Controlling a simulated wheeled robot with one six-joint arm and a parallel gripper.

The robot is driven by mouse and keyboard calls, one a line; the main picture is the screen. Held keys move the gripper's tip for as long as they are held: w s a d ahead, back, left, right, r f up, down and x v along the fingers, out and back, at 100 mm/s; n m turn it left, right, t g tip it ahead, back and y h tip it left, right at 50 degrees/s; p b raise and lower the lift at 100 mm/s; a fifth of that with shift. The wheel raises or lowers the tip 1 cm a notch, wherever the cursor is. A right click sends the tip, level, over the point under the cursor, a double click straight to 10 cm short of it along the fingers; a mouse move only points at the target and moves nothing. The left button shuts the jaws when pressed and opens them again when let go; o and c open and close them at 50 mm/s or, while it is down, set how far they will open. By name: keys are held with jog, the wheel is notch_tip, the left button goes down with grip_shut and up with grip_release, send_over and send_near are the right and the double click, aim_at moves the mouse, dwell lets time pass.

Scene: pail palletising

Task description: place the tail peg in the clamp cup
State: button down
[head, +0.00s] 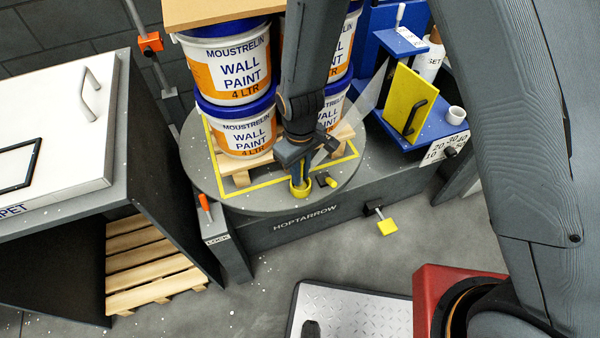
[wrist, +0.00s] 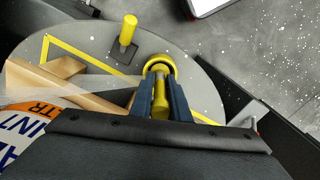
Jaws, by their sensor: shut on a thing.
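My gripper (head: 298,172) points down at the front edge of the round grey turntable (head: 210,187). It is shut on the yellow tail peg, which shows between the fingers in the wrist view (wrist: 160,98). The yellow clamp cup (head: 302,191) is right at the fingertips; its round rim shows beyond them in the wrist view (wrist: 158,60). The peg lines up with the cup, but I cannot tell how deep its end sits. A clear film (head: 368,108) stretches from near the gripper. The clamp's yellow-tipped lever (head: 326,180) stands beside the cup, also in the wrist view (wrist: 128,30).
Stacked wall paint pails (head: 228,75) stand on a wooden pallet (head: 240,178) behind the gripper, under a board (head: 215,12). A blue stand (head: 395,130) with a yellow panel (head: 404,100) is at right. A white-topped cabinet (head: 60,130) is at left. A yellow pedal (head: 387,228) sits in front.

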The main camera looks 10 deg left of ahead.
jog(key=shift+f, duration=0.2)
jog(key=c, duration=1.7)
grip_release()
jog(key=shift+r, duration=0.1)
notch_tip(320, 180, up, 12)
jog(key=shift+r+p, duration=0.1)
jog(key=shift+p, duration=0.25)
